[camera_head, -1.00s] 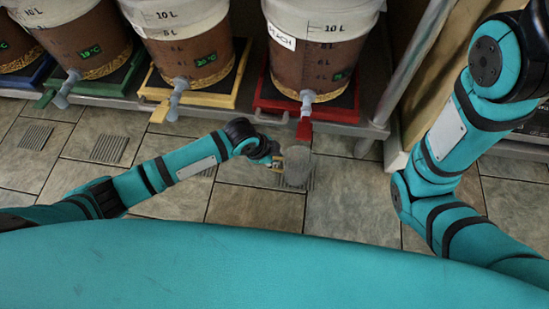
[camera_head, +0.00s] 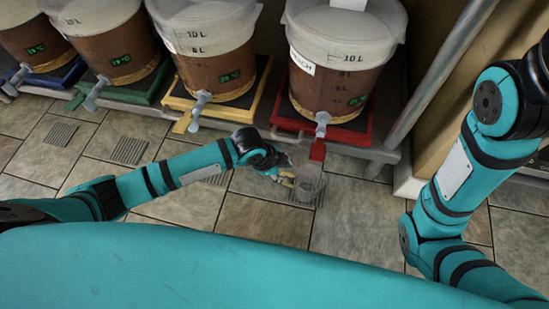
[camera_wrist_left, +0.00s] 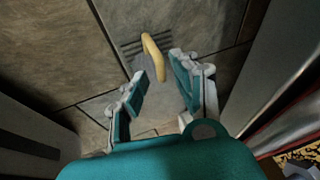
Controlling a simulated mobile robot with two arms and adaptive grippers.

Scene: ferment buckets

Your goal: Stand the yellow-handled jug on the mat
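The jug (camera_head: 311,183) is a grey, see-through vessel with a yellow handle (camera_head: 287,177). In the head view it appears upright over the ribbed grey mat (camera_head: 299,198) on the floor, in front of the red-tray bucket. I cannot tell for sure that its base touches the mat. My left gripper (camera_head: 279,170) is at the handle side of the jug. In the left wrist view, its two fingers (camera_wrist_left: 158,68) are apart, with the yellow handle (camera_wrist_left: 152,50) just at or beyond the tips. The jug's clear body hardly shows there. My right gripper is out of view.
Several buckets stand on coloured trays along a low shelf. The nearest bucket (camera_head: 337,80) sits on a red tray (camera_head: 352,135), its spigot (camera_head: 322,122) above the jug's side of the floor. Other ribbed mats (camera_head: 129,150) lie to the left. A metal post (camera_head: 437,75) rises at right.

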